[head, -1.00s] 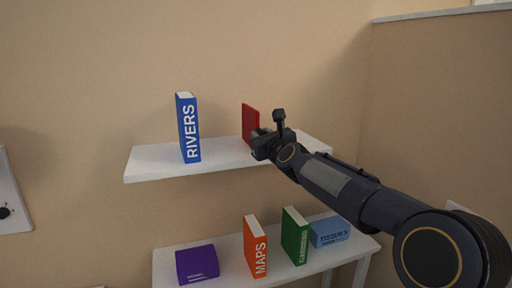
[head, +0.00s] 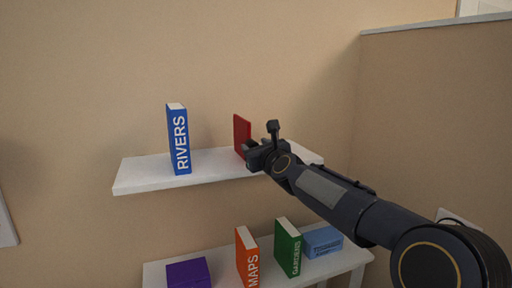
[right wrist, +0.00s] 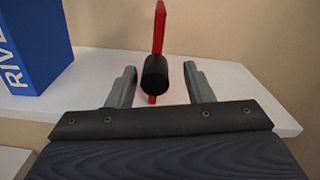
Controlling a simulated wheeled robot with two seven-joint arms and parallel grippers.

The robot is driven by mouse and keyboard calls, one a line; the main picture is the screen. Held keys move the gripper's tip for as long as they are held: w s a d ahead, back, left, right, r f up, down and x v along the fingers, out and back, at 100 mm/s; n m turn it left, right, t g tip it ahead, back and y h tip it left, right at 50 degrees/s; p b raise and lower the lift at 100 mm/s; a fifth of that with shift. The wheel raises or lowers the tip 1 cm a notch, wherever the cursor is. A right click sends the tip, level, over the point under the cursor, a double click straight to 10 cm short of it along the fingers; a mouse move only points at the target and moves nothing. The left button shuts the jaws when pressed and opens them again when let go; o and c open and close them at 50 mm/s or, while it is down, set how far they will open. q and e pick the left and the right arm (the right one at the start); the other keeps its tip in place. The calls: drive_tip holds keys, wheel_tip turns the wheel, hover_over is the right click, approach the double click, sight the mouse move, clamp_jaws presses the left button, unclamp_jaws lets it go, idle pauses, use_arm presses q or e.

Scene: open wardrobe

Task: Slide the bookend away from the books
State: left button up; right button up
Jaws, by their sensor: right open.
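The red bookend (head: 242,134) stands upright on the upper white shelf, right of the blue RIVERS book (head: 179,140). In the right wrist view the bookend (right wrist: 159,28) is a thin red upright with a black cylindrical knob (right wrist: 155,75) facing me. My right gripper (head: 251,148) is at the bookend. Its two grey fingers are open, one on each side of the knob, with a gap visible on both sides. The RIVERS book (right wrist: 32,45) is at the left of the wrist view, apart from the fingers. My left gripper is not in view.
The upper shelf (head: 140,175) has bare room between the book and bookend, and to the bookend's right. Below, a white surface (head: 155,270) holds a purple book (head: 187,274), orange MAPS (head: 247,258), green GARDENS (head: 289,248) and a light-blue book (head: 323,242). A partition (head: 440,110) stands right.

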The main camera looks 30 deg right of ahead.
drive_tip(key=v, duration=0.7)
drive_tip(key=shift+b, duration=0.3)
drive_tip(key=shift+s+a, duration=0.1)
drive_tip(key=shift+s, duration=0.05)
drive_tip(key=s+a+f+n+g+y+p, duration=0.6)
drive_tip(key=s+a+f+n, duration=0.55)
drive_tip(key=n, duration=0.75)
drive_tip(key=s+a+f+n+g+y, duration=0.1)
drive_tip(key=s+a+f+n+g, duration=0.2)
drive_tip(key=s+f+n, duration=0.3)
drive_tip(key=s+a+f+n+g+y, duration=0.1)
drive_tip(key=s+a+f+n+g, duration=0.1)
drive_tip(key=s+a+f+n, duration=0.4)
drive_tip(key=s+n, duration=0.3)
drive_tip(key=s, duration=0.2)
drive_tip(key=shift+s+f+n+g, duration=0.25)
drive_tip(key=shift+n+g, duration=0.15)
